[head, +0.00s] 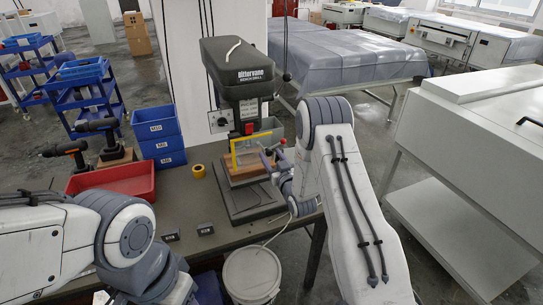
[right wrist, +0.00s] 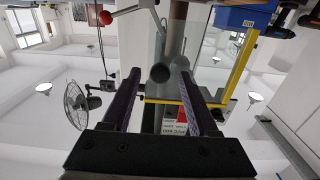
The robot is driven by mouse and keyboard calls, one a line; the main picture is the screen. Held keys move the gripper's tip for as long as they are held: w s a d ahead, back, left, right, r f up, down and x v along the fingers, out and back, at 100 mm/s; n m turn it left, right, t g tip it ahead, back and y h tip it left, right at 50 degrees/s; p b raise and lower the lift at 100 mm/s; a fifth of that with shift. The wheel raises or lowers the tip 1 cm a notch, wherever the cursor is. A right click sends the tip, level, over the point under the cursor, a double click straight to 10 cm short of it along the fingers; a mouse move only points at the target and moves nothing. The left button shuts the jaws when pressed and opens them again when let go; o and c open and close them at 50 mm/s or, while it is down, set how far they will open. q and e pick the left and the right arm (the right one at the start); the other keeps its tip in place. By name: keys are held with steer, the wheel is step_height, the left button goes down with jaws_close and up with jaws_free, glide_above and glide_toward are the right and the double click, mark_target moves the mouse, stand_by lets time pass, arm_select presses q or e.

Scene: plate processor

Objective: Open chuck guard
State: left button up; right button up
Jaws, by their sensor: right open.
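The chuck guard (head: 235,154) is a yellow-edged frame at the front of the black drill press (head: 238,68), above a wooden piece (head: 242,168) on the press table. My right gripper (head: 270,158) is just to the right of the guard in the head view. In the right wrist view the picture looks upside down; the guard's yellow frame (right wrist: 239,75) runs beside and across the space past my open fingers (right wrist: 157,85). No contact between fingers and guard is clear. My left arm comes in at the lower left, and its gripper is out of the frame.
The workbench (head: 185,212) holds a red tray (head: 112,182), blue bins (head: 160,138), cordless drills (head: 97,127) and a yellow tape roll (head: 198,171). A white bucket (head: 251,277) stands below its front edge.

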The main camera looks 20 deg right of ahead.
jaws_close()
stand_by(1.4)
